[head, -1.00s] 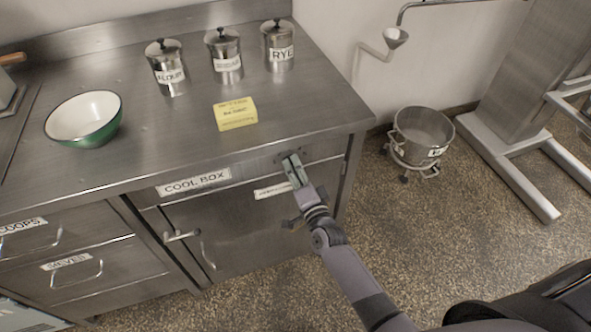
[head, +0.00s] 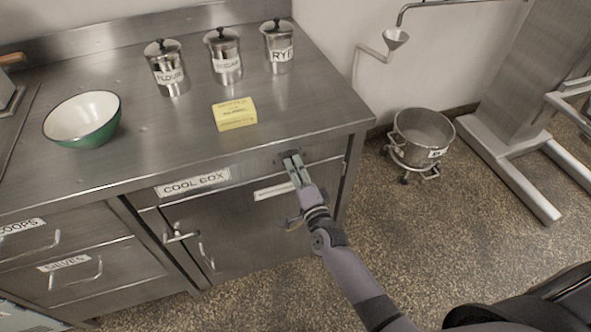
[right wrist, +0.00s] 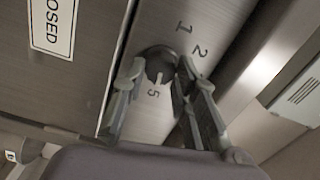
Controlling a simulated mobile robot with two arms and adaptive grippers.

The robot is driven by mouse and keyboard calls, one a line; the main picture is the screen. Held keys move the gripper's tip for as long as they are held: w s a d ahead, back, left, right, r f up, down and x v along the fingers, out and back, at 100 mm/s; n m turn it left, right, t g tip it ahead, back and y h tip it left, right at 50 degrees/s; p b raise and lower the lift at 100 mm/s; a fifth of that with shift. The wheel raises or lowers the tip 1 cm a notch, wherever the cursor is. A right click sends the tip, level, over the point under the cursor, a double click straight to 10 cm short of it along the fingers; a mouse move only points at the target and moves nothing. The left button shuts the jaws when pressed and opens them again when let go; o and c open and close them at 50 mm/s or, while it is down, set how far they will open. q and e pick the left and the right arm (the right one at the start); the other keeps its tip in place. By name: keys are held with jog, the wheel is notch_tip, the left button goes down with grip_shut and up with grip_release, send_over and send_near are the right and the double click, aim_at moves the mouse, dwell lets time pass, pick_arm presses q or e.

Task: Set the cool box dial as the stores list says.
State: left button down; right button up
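The cool box (head: 240,235) is a steel cupboard under the counter, its door shut. Its black dial (right wrist: 160,62) shows in the right wrist view, on a steel strip marked 1, 2 and 5; other marks are hidden. A pale mark on the dial's edge faces the 5. My right gripper (right wrist: 160,70) has a fingertip against each side of the dial; it also shows in the head view (head: 291,157), at the counter's front. A yellow card or block (head: 235,114) with print too small to read lies on the counter. My left gripper is out of view.
Flour (head: 168,70), rye (head: 278,48) and another canister (head: 224,58) stand at the back. A green bowl (head: 83,120) sits left. A wheeled steel pot (head: 422,130) stands on the floor right of the counter. The floor before the cool box is clear.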

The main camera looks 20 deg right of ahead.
jog(key=o, duration=0.5)
jog(key=s, duration=1.2)
jog(key=shift+d, duration=0.2)
jog(key=s+f+n+g+y, duration=0.1)
jog(key=s+f+n+g, duration=0.4)
jog(key=f, duration=0.9)
jog(key=s+f+n+g, duration=0.3)
jog(key=s+f+n, duration=0.3)
jog(key=f, duration=0.8)
jog(key=s+d+f+n+g, duration=0.2)
jog(key=s+f, duration=0.3)
jog(key=s, duration=0.4)
jog(key=s+d+f+n+g+h, duration=0.1)
jog(key=s+f+g, duration=0.3)
jog(key=s, duration=0.5)
jog(key=s+d+f+n+g, duration=0.2)
jog(key=s+f+n+g, duration=0.1)
jog(key=s+f, duration=0.4)
jog(key=shift+s+d+f+n+h, duration=0.15)
jog(key=shift+s+n, duration=0.15)
jog(key=shift+s, duration=0.35)
jog(key=shift+s+d+f+n+h, duration=0.15)
jog(key=shift+s+n, duration=0.15)
jog(key=shift+s, duration=0.35)
